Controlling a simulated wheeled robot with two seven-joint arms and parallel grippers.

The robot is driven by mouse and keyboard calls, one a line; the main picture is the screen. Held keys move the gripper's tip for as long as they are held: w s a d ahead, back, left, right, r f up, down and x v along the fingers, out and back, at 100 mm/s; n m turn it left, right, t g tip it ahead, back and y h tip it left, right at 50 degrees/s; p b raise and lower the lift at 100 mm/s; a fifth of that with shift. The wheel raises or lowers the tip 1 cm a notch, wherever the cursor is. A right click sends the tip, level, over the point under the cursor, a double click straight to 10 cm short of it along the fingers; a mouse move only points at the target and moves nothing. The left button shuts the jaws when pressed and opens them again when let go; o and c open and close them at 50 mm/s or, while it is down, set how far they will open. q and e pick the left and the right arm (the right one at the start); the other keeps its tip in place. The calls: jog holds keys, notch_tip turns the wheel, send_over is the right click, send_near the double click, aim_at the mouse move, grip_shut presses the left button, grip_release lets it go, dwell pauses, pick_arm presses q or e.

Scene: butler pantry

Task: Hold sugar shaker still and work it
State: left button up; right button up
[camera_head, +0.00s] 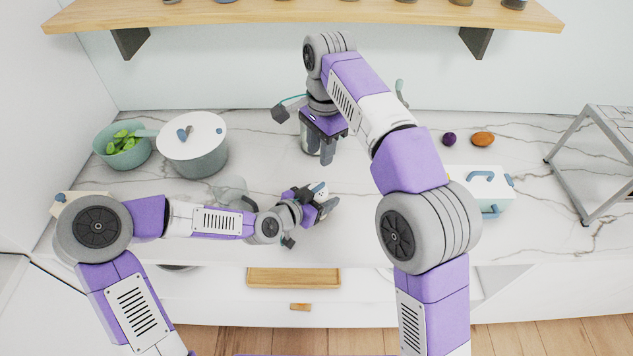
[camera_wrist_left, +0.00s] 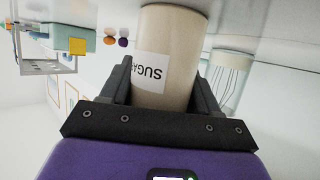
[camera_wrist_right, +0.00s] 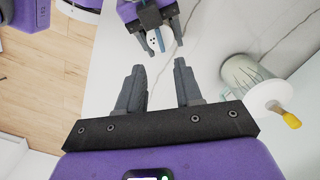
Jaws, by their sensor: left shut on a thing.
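The sugar shaker (camera_wrist_left: 168,55) is a cream cylinder with a "SUGA…" label, held between the fingers of my left gripper (camera_wrist_left: 158,85). In the head view the left gripper (camera_head: 322,205) is low at the counter's front-middle, and the shaker's white top (camera_head: 319,188) shows beside it. In the right wrist view the white top with dark holes (camera_wrist_right: 154,40) lies beyond my right gripper's fingertips. My right gripper (camera_wrist_right: 160,68) is open and empty, pointing down, farther back in the head view (camera_head: 318,153). It is apart from the shaker.
A clear jar (camera_wrist_right: 245,75) stands close to my right gripper, partly hidden in the head view. A white box (camera_head: 485,185) and a metal rack (camera_head: 570,150) are at right. A shelf (camera_head: 300,16) hangs above.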

aim_at(317, 187)
jog(key=shift+n+h, duration=0.3)
jog(key=shift+n, duration=0.3)
jog(key=f, duration=1.1)
jog(key=shift+s+a, duration=0.25)
jog(key=shift+a, duration=0.15)
jog(key=shift+c, duration=0.3)
grip_shut()
